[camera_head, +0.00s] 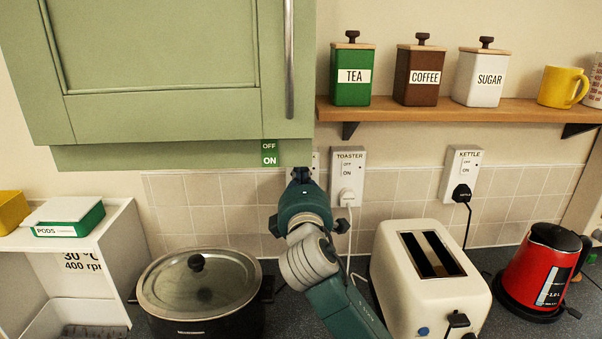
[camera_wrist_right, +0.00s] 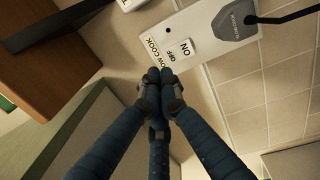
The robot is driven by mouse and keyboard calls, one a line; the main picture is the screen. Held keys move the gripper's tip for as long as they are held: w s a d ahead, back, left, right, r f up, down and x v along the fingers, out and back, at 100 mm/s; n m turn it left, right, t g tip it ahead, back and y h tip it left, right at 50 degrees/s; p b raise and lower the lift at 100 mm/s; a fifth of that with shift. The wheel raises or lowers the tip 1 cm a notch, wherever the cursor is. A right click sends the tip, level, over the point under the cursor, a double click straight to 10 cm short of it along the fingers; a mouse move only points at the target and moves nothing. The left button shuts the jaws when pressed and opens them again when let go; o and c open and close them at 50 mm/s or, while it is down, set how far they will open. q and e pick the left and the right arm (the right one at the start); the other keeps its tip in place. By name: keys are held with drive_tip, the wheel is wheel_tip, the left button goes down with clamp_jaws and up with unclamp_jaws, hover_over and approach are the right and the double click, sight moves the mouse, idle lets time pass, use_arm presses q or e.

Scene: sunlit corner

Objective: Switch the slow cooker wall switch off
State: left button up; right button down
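The slow cooker wall switch (camera_wrist_right: 205,45) is a white plate marked "SLOW COOK" in the right wrist view, with a rocker (camera_wrist_right: 180,50) lettered OFF and ON and a grey plug (camera_wrist_right: 236,20). In the head view only a sliver of the plate (camera_head: 315,161) shows behind my right gripper (camera_head: 301,176). In the right wrist view the gripper's fingertips (camera_wrist_right: 161,76) are together and empty, close beside the rocker. I cannot tell whether they touch the plate. The black slow cooker (camera_head: 200,290) with a glass lid stands on the counter. My left gripper is not in view.
A green cabinet (camera_head: 160,60) with an OFF/ON label (camera_head: 269,153) hangs just above the gripper. The toaster switch (camera_head: 348,172) and kettle switch (camera_head: 461,172) are to the right, under a wooden shelf (camera_head: 450,112). A toaster (camera_head: 400,290) and red kettle (camera_head: 540,272) stand below.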

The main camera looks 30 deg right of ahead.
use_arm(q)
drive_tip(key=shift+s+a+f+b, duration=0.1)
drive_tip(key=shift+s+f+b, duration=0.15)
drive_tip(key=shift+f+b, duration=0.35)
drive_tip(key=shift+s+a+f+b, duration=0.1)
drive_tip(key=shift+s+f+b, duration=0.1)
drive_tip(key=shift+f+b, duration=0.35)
use_arm(e)
drive_tip(key=r+v, duration=0.1)
drive_tip(key=v, duration=0.8)
drive_tip(key=shift+s+a+r, duration=0.25)
drive_tip(key=shift+s+r, duration=0.1)
drive_tip(key=shift+s, duration=0.05)
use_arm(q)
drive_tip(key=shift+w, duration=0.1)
